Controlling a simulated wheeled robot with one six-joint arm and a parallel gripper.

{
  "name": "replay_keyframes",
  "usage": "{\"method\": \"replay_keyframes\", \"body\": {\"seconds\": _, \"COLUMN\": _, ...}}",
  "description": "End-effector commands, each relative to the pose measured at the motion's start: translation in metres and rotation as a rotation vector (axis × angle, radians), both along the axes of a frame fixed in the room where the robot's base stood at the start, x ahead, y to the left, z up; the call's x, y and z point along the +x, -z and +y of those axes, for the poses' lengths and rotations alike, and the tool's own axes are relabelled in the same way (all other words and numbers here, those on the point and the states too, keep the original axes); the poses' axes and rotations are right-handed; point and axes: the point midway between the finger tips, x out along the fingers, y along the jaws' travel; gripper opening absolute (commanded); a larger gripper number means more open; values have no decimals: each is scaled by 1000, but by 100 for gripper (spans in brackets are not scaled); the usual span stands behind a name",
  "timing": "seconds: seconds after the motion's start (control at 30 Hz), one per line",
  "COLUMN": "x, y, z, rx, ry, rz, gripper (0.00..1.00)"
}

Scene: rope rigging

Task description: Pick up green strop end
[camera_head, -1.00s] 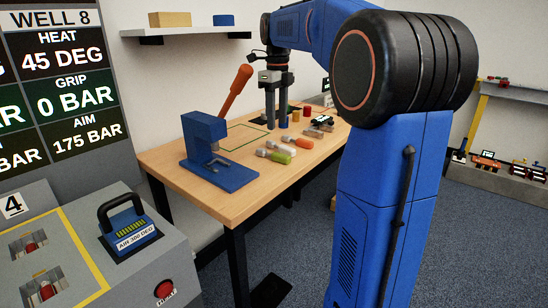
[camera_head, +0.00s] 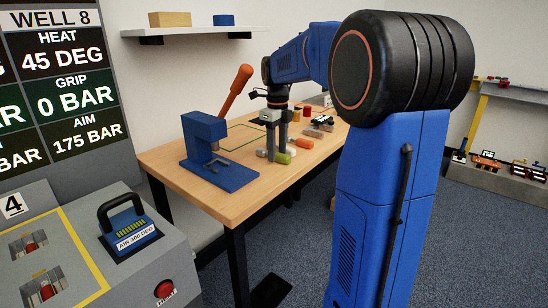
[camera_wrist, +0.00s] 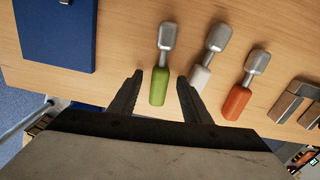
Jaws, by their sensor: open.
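The green strop end (camera_wrist: 159,86) lies on the wooden table, with a green sleeve and a silver metal tip pointing up the wrist view. In the head view its green part (camera_head: 284,157) shows at the foot of my gripper. My gripper (camera_wrist: 158,88) is open, with one finger on each side of the green sleeve in the wrist view. The right finger is close to a white strop end (camera_wrist: 207,58). I cannot tell how far the fingertips are above the table. In the head view my gripper (camera_head: 276,158) points down, low over the table.
A blue press (camera_head: 215,160) with an orange lever stands left of my gripper. Coloured spools (camera_head: 305,111) stand farther back.

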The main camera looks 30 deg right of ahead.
Motion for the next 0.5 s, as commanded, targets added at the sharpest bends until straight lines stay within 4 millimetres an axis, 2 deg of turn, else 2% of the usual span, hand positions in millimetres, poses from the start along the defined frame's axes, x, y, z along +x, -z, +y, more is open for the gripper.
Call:
{"method": "replay_keyframes", "body": {"seconds": 0.23, "x": 0, "y": 1, "z": 0, "rx": 0, "ry": 0, "rz": -1, "gripper": 44}}
{"method": "replay_keyframes", "body": {"seconds": 0.4, "x": 0, "y": 1, "z": 0, "rx": 0, "ry": 0, "rz": -1, "gripper": 3}}
{"method": "replay_keyframes", "body": {"seconds": 0.43, "x": 0, "y": 1, "z": 0, "rx": 0, "ry": 0, "rz": -1, "gripper": 0}}
{"method": "replay_keyframes", "body": {"seconds": 0.5, "x": 0, "y": 1, "z": 0, "rx": 0, "ry": 0, "rz": -1, "gripper": 0}}
